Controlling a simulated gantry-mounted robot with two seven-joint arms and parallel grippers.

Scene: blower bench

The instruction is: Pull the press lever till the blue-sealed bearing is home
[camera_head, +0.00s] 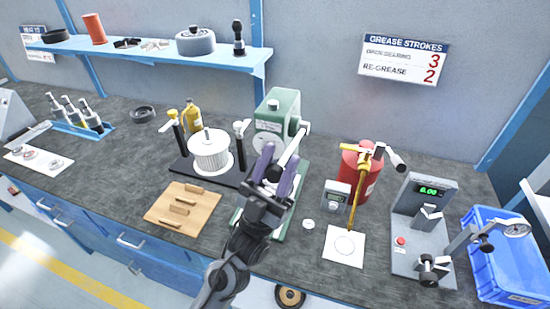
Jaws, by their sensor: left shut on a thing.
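The press (281,106) is a green machine at the middle of the bench, with a pale lever (292,148) slanting down toward me from its right side. I cannot make out the blue-sealed bearing; the place under the ram is hidden. My right gripper is not in view.
A white cylindrical part (209,155) stands in a black fixture left of the press. A wooden board (183,210) lies in front of it. Right are a red canister (360,172), a white sheet (344,246), a grey display unit (428,205) and a blue crate (507,262).

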